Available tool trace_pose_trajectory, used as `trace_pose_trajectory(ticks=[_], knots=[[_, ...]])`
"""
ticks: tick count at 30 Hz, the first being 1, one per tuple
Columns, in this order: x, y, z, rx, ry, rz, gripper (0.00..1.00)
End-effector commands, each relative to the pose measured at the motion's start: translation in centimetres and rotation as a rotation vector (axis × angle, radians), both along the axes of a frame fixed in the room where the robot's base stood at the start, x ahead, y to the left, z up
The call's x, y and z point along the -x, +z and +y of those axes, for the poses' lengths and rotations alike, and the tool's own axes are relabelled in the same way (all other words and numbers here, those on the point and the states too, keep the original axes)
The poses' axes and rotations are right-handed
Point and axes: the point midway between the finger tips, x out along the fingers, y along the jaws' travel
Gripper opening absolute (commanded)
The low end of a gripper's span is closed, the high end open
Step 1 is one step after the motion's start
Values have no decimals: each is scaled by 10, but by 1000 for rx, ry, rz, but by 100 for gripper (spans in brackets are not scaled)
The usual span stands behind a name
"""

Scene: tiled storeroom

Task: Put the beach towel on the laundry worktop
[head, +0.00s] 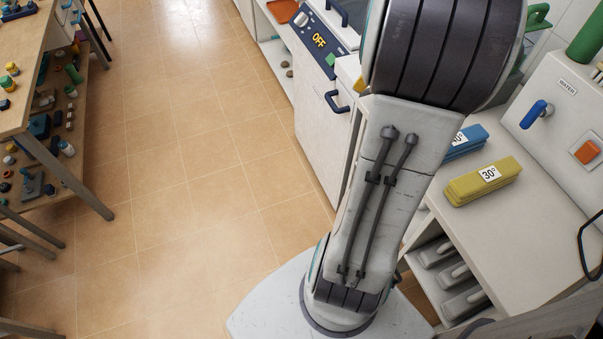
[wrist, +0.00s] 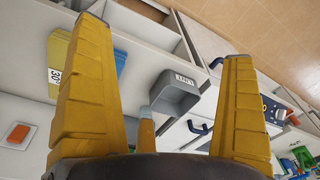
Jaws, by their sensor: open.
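The white worktop (head: 548,232) is at the right in the head view and shows as a pale surface in the wrist view (wrist: 25,75). A yellow folded-looking item with a 30° label (head: 482,181) lies on it. A blue labelled item (head: 465,140) lies just behind. Both show at the left in the wrist view, the yellow one (wrist: 59,55) partly behind a finger and the blue one (wrist: 90,45). I cannot tell a beach towel for certain.
A white machine with an OFF display (head: 318,40) stands at the top. A grey open box (wrist: 176,94) shows between my fingers. A wall panel with a blue tap (head: 537,113) rises behind the worktop. Cluttered shelves (head: 72,150) stand left; the tiled floor between is clear.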

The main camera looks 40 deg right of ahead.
Motion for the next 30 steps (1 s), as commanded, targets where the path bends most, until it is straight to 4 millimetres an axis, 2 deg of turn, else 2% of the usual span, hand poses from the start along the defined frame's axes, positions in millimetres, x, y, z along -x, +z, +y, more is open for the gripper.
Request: trace_pose_trajectory(ticks=[1,6,9,12,15,21,30], knots=[[-13,5,31,15,99,-10,100],[-30,12,119,57,386,-49,100],[-27,11,166,76,548,-74,100],[-18,7,204,91,694,-100,100],[-6,3,232,104,819,-124,100],[14,-7,265,116,986,-159,100],[24,-12,277,120,1057,-174,100]])
